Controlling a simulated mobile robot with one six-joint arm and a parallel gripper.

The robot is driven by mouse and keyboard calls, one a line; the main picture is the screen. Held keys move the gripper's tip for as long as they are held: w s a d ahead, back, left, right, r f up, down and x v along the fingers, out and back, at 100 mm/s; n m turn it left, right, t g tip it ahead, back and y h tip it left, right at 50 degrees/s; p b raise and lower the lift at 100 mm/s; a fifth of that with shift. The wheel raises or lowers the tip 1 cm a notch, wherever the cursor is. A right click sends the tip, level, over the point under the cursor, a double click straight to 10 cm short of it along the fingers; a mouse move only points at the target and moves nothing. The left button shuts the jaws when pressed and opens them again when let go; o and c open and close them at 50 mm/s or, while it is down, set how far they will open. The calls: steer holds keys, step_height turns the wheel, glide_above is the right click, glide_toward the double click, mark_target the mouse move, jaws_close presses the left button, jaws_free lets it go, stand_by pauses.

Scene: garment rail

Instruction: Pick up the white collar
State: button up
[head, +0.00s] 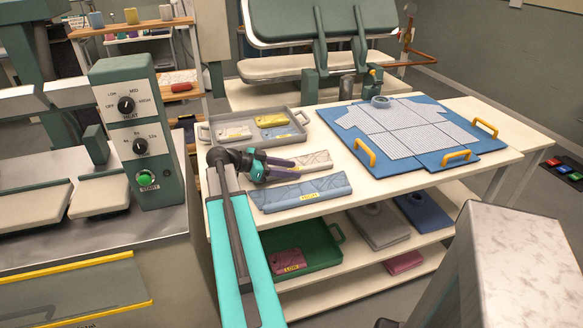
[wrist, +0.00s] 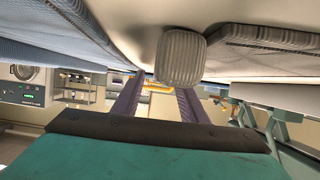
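A pale, whitish folded piece (head: 314,160), which looks like the white collar, lies on the table behind a blue folded piece (head: 312,192) with a yellow label. Its left part is hidden by my gripper (head: 297,166), which hangs low over the table and points right. In the wrist view my gripper (wrist: 158,90) has its two purple fingers apart, with nothing clearly held between them. A ribbed, rounded grey end (wrist: 180,55) shows just above the fingers there; I cannot tell which piece it is.
A grey tray (head: 213,141) behind my gripper holds white, yellow and blue pieces. A blue board (head: 400,163) with yellow handles and a striped shirt lies to the right. A control box (head: 135,130) stands left. A green tray (head: 333,256) is on the shelf below.

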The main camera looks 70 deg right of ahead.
stand_by(0.4)
jaws_close()
steer(key=shift+r, duration=0.1)
steer(key=shift+r+b, duration=0.6)
steer(key=shift+r, duration=1.1)
steer(key=s+a, duration=0.1)
steer(key=a, duration=0.2)
steer(key=s+a+b, duration=0.1)
steer(key=s+a, duration=0.1)
steer(key=a, duration=0.1)
steer(key=s+a+b, duration=0.1)
steer(key=s+a, duration=0.1)
steer(key=a, duration=0.1)
steer(key=shift+s+a+r, duration=0.1)
steer(key=shift+a+r, duration=0.05)
steer(key=shift+r, duration=0.25)
steer(key=shift+a+f+b, duration=0.1)
steer(key=shift+b, duration=0.6)
steer(key=shift+s+a+b, duration=0.1)
steer(key=shift+a+b, duration=0.05)
steer(key=shift+b, duration=1.05)
steer(key=a+b, duration=0.1)
steer(key=b, duration=0.3)
steer(key=shift+s, duration=0.25)
